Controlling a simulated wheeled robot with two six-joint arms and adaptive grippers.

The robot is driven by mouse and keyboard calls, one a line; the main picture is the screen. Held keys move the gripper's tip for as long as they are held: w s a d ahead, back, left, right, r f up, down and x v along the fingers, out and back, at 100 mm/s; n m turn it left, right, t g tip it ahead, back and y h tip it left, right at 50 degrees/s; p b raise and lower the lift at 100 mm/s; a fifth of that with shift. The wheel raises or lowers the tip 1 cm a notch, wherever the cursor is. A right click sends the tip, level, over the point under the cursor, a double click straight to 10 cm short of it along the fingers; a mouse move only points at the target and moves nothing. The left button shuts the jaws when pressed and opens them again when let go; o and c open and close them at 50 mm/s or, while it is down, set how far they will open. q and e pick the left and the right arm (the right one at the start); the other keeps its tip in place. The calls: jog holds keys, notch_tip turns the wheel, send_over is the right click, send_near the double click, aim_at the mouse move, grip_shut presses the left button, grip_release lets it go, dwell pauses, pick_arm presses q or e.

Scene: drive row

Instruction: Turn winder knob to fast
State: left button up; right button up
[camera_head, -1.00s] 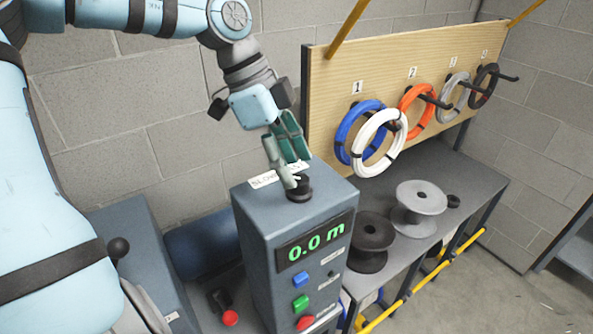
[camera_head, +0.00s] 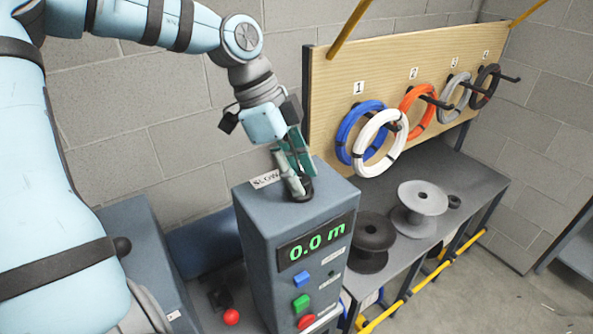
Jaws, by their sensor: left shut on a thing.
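The winder knob (camera_head: 303,196) is a small black dial on top of a grey control box (camera_head: 262,235). My left gripper (camera_head: 301,190) comes down from above and is shut on the knob, and its fingers hide much of it. A white label (camera_head: 265,180) reading "SLOW" lies on the box top, left of the knob. Any label to the right is hidden behind my fingers. The box's green display (camera_head: 316,240) reads 0.0 m. My right gripper is not in view.
Blue, green and red buttons (camera_head: 301,304) sit on the box front. A bench (camera_head: 440,170) at right holds a dark spool (camera_head: 371,236) and a grey spool (camera_head: 418,204). Wire coils (camera_head: 379,143) hang on a wooden board (camera_head: 330,90). A red ball-shaped knob (camera_head: 231,317) is low left.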

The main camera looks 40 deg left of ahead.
pick_arm(q)
jog(key=m+g, duration=0.1)
jog(key=m, duration=0.2)
jog(key=shift+w, duration=0.15)
jog(key=shift+w+m+g+h+p, duration=0.15)
jog(key=shift+m+g, duration=0.25)
jog(key=shift+m, duration=0.6)
jog(key=shift+s+m+g+h+p, duration=0.15)
jog(key=shift+m+g, duration=0.25)
jog(key=shift+m, duration=0.6)
jog(key=o, duration=1.1)
jog(key=shift+o, duration=0.2)
jog(key=shift+a+r, duration=0.1)
